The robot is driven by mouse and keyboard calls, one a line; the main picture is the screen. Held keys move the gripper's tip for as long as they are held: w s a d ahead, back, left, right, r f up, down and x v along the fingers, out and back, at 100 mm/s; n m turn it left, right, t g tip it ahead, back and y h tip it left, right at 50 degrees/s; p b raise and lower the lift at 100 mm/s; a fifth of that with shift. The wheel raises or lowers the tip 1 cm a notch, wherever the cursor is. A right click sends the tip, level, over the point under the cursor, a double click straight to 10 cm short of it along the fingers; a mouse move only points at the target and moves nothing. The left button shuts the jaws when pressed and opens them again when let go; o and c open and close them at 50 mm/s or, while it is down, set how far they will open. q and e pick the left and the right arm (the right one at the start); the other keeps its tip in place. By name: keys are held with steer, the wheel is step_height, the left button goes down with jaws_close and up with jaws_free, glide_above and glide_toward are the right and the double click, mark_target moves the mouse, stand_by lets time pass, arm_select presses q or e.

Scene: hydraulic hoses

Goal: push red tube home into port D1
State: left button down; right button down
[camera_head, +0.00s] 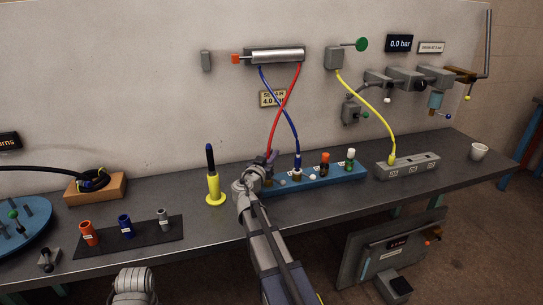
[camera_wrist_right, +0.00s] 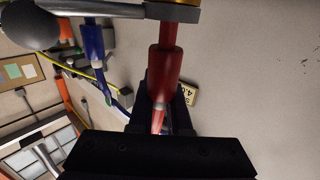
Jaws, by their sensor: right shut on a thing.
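The red tube (camera_head: 284,107) runs from the grey cylinder on the wall down to the left end of the blue port block (camera_head: 340,177). My right gripper (camera_head: 267,160) is there, shut on the red tube's lower end. In the right wrist view the red tube (camera_wrist_right: 171,62) passes between the dark jaws of the right gripper (camera_wrist_right: 165,104). The gripper and arm cover the leftmost port in the head view, so I cannot tell how deep the tube end sits. I cannot read which port is D1. My left gripper is not in view.
A blue tube (camera_head: 292,122) crosses the red one and ends in the neighbouring port. A yellow and blue tool (camera_head: 214,184) stands left of my gripper. The yellow hose (camera_head: 372,101) ends in a grey block.

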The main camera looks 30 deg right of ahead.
steer(key=c, duration=0.8)
jaws_free()
steer(key=shift+v, duration=3.9)
steer(key=shift+f, duration=0.1)
